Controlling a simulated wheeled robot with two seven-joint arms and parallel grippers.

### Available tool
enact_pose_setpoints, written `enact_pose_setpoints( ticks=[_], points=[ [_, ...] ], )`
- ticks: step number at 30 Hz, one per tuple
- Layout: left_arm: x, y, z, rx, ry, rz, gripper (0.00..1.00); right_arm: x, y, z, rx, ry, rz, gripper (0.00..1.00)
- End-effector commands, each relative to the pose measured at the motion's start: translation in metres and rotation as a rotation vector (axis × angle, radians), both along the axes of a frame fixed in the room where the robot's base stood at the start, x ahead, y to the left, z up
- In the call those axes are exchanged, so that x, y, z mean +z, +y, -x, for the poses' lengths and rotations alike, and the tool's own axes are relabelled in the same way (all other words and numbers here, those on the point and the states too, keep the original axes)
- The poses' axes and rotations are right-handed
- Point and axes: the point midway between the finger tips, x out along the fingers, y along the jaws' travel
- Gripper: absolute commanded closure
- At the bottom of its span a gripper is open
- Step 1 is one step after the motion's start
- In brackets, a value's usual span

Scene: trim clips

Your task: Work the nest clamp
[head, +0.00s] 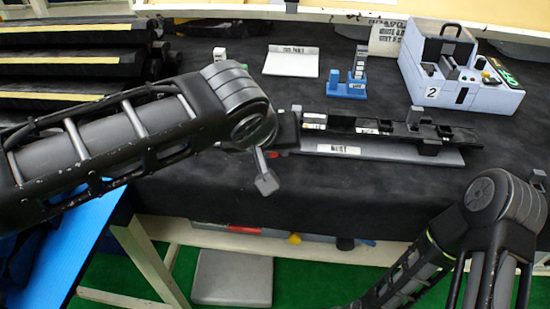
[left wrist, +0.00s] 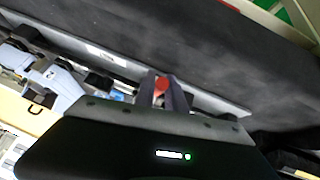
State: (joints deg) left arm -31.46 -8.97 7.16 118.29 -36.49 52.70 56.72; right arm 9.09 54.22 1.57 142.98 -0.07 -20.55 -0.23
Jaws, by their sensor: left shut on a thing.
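The nest (head: 400,152) is a long grey base with a dark trim strip (head: 375,125) lying along it, on the black table. It carries a white label on its front. A red clamp handle (left wrist: 162,84) shows between the fingers of my left gripper (left wrist: 163,94) in the left wrist view. My left gripper (head: 288,132) is at the left end of the nest in the head view and is shut on that handle. My arm hides most of the clamp there. My right arm is at the lower right; its gripper is out of view.
A grey box marked 2 (head: 462,80) stands at the back right. Dark racks (head: 65,65) are at the back left. The table in front of the nest is clear.

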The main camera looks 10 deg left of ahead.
Motion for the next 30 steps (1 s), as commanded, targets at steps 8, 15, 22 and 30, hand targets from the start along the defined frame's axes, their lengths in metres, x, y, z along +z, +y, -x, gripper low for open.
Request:
enact_pose_setpoints(
  ticks=[8,15,22,30],
  points=[
    [0.0001,0.0001,0.0002,0.000,-0.010,-0.001,1.00,-0.0030,0.0001,-0.0001,0.000,0.000,0.000,0.61],
    [-0.0001,0.0001,0.0002,0.000,-0.009,-0.001,0.77,-0.0031,0.0001,-0.0001,0.000,0.000,0.000,0.61],
    [-0.0004,0.0001,0.0002,0.000,-0.008,0.000,0.63,-0.0031,0.0001,-0.0001,0.000,0.000,0.000,0.61],
    [0.0022,0.0005,0.0018,0.000,-0.009,0.000,0.63,-0.0027,0.0001,0.0000,0.000,0.000,0.000,0.61]
  ],
)
